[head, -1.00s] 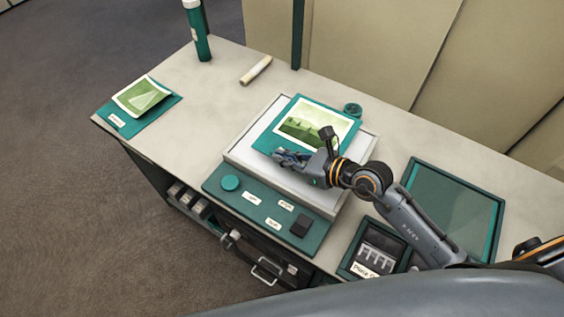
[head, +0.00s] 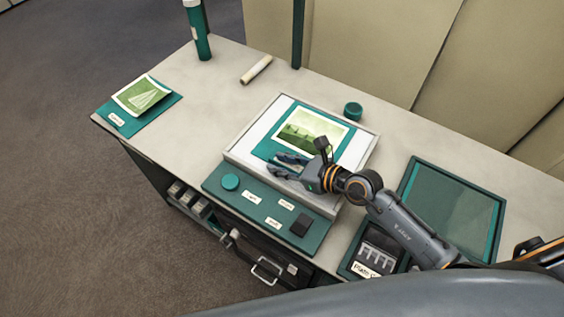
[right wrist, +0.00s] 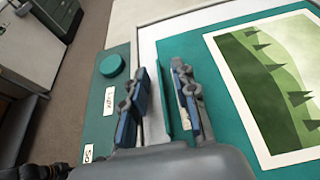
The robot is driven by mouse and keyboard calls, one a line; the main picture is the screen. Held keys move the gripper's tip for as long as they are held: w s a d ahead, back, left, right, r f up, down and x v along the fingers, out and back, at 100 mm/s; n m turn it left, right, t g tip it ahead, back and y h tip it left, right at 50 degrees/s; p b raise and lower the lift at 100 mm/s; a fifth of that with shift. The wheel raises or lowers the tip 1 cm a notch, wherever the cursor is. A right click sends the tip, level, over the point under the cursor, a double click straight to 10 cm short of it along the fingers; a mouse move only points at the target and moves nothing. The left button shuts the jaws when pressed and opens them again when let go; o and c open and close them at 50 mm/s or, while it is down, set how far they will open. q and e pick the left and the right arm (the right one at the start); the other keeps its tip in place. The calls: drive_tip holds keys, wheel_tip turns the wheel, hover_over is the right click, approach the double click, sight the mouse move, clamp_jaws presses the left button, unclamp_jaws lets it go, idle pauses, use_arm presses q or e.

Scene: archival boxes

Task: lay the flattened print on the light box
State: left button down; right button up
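The print (head: 310,130), a green landscape with a cream border, lies on a teal backing sheet (head: 262,148) on the light box (head: 243,147). It looks flat and sits within the light box's pale top. The print also shows large in the right wrist view (right wrist: 275,80). My right gripper (head: 283,166) is at the sheet's front edge, above the light box. Its two fingers are apart, with the teal edge showing in the gap between them (right wrist: 163,95); I see no grip on it. The gripper's arm hides part of the light box's front right. My left gripper is not in view.
A teal control panel (head: 240,204) with a round knob lies along the light box's front. A second green print (head: 142,95) is on a teal folder at the left. A teal tray (head: 450,212) is at the right.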

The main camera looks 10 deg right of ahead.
drive_tip(key=shift+r, duration=0.15)
drive_tip(key=b+v, duration=0.1)
drive_tip(key=v, duration=1)
drive_tip(key=shift+s, duration=0.15)
drive_tip(key=shift+s+d+r+b, duration=0.15)
drive_tip(key=shift+s+d+b, duration=0.1)
drive_tip(key=shift+d+b, duration=0.05)
drive_tip(key=shift+r, duration=0.1)
